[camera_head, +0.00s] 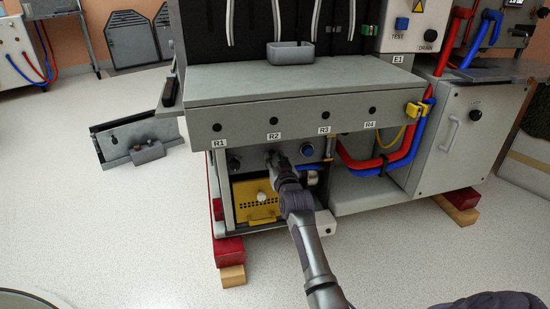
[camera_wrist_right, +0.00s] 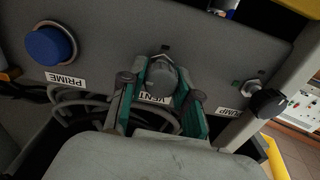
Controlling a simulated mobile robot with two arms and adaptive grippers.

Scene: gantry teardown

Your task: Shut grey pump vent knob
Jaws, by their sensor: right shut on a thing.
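The grey vent knob (camera_wrist_right: 162,76) is on the grey pump panel (camera_wrist_right: 110,30), above the VENT label (camera_wrist_right: 155,98) in the right wrist view. My right gripper (camera_wrist_right: 160,90) has its teal-sided fingers on both sides of the knob and is shut on it. In the head view my right gripper (camera_head: 275,160) reaches the panel under the R2 label, and it largely hides the knob there. My left gripper is not in view.
The blue PRIME button (camera_wrist_right: 50,45) and a black knob (camera_wrist_right: 268,102) near the PUMP label flank the vent knob. A yellow box (camera_head: 256,205) sits below the panel. The cabinet ledge (camera_head: 300,85) overhangs it. Red and blue hoses (camera_head: 385,160) run at right.

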